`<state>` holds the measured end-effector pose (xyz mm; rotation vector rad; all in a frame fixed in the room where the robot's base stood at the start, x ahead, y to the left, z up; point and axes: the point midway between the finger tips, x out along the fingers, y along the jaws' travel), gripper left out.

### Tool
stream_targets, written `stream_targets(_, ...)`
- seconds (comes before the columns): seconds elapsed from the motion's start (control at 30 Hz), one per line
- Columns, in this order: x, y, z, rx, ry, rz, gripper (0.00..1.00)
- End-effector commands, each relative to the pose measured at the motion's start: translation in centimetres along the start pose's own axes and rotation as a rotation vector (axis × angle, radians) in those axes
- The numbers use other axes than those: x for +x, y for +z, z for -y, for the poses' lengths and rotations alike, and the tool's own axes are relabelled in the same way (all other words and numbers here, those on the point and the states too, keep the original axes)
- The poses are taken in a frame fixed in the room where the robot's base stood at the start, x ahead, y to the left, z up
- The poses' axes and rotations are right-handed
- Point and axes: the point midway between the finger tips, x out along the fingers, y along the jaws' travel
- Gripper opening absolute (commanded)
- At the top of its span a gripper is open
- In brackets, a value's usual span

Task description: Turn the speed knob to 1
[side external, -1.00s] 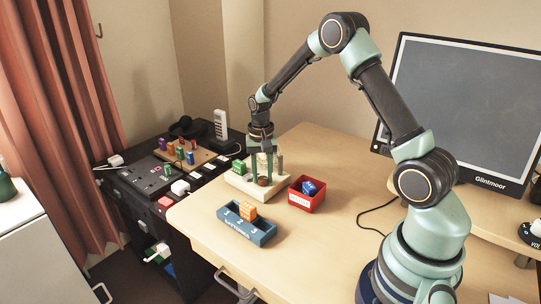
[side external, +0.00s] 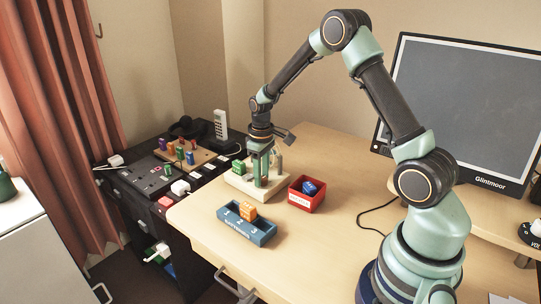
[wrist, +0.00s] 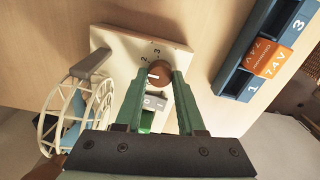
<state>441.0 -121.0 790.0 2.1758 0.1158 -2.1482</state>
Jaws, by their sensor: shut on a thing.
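The brown round speed knob (wrist: 159,74) sits on a cream panel (wrist: 178,48), between the fingers of my gripper (wrist: 159,80) in the wrist view. My green fingers are shut on its sides. A white mark on the knob points left in that view. The printed numbers 2 and 3 show beside the knob; no 1 can be made out on the panel, and the left finger covers part of it. In the side view my gripper (side external: 262,181) reaches down to the panel (side external: 240,184), and its fingers mostly hide the knob.
A blue tray (side external: 262,237) holds an orange block (side external: 248,210). A red box (side external: 305,203) with a blue block is close on the right. A green block (side external: 239,167) is on the panel's left.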

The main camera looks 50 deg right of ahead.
Motion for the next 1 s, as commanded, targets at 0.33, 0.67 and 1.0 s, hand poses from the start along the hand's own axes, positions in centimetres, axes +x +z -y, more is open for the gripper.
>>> stream_targets(0.33,-0.08,-0.17,0.17,-0.259,0.007,-0.013,0.0)
stream_targets(0.67,-0.08,-0.11,0.18,-0.374,0.009,-0.014,0.0)
stream_targets(1.0,-0.07,-0.06,0.16,-0.392,0.009,-0.014,0.0)
